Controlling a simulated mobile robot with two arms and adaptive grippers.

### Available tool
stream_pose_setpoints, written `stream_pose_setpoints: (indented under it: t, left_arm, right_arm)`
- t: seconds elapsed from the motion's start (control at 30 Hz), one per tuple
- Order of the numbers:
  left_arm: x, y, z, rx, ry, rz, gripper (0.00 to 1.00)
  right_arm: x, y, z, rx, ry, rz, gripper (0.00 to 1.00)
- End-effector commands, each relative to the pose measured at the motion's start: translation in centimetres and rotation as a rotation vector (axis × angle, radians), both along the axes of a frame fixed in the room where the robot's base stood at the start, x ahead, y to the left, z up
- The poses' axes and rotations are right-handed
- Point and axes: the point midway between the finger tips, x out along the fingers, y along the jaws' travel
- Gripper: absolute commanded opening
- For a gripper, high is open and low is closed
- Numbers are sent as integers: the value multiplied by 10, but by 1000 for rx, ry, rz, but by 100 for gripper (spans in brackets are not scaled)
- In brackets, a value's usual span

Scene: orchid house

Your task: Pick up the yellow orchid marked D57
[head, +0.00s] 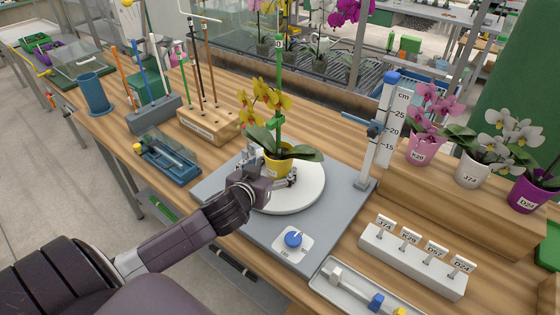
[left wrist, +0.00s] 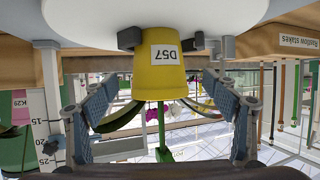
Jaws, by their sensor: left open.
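The yellow orchid (head: 265,98) stands upright in a yellow pot (head: 277,167) on a round white turntable (head: 305,190). It has a green stake and broad green leaves. In the left wrist view, which is upside down, the pot (left wrist: 160,72) shows its D57 label facing me. My left gripper (head: 272,177) is open at the pot, with a finger on either side of it. It also shows in the left wrist view (left wrist: 172,44). I cannot tell whether the fingers touch the pot. My right gripper is not in view.
A height gauge (head: 385,130) stands right of the turntable. Potted orchids K29 (head: 421,150), J74 (head: 472,170) and D24 (head: 527,195) stand on a wooden step. A labelled tag block (head: 412,262) is at front right. Stake racks (head: 208,125) stand behind left. A blue knob (head: 293,240) is in front.

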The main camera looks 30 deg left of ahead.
Motion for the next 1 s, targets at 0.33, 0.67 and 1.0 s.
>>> stream_pose_setpoints:
  t: [0.33, 0.67, 1.0]
  left_arm:
    - [38, 7, -7, 1, -1, 1, 79]
    - [53, 10, -16, 0, 1, 0, 79]
    - [53, 10, -16, 1, 1, 0, 56]
  right_arm:
    - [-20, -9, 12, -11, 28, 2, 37]
    - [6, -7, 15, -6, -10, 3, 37]
    - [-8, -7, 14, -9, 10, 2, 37]
